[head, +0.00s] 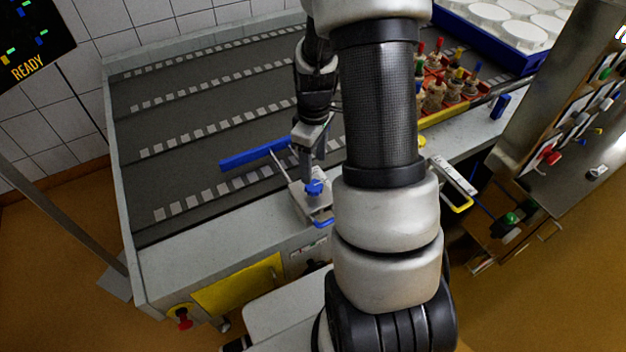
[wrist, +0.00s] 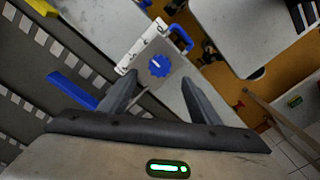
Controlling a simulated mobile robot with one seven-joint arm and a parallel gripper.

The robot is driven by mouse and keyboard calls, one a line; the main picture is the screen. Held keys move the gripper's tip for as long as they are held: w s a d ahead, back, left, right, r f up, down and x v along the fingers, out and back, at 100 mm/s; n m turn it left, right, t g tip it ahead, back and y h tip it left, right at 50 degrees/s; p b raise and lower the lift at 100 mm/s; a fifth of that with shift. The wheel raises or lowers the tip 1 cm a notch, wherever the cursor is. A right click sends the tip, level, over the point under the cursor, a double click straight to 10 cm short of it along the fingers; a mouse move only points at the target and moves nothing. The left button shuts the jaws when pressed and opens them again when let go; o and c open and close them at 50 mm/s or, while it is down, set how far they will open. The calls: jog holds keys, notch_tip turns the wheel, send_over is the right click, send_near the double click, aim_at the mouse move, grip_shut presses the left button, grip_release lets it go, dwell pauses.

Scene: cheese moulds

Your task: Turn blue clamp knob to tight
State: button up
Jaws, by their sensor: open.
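The blue clamp knob (head: 315,187) sits on a grey metal clamp plate (head: 306,203) at the front edge of the conveyor table. In the wrist view the blue knob (wrist: 159,65) is round with a white pointer line, beside a white scale strip (wrist: 142,46). My gripper (head: 310,165) is above and just behind the knob in the head view. In the wrist view my gripper (wrist: 157,88) has its two fingers spread apart, with the knob beyond and roughly between the tips. No contact with the knob shows. The scale markings are too small to read.
A blue guide bar (head: 255,154) extends left from the clamp over the dark conveyor (head: 210,110). A blue loop handle (wrist: 181,36) is beside the knob. A red crate of bottle-like items (head: 450,85) stands behind my arm. A steel panel (head: 560,120) stands at right.

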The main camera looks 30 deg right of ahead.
aim_at(314, 185)
notch_tip(314, 185, down, 8)
jog(key=shift+r, duration=0.15)
jog(key=c, duration=1.1)
jog(key=shift+o, duration=0.2)
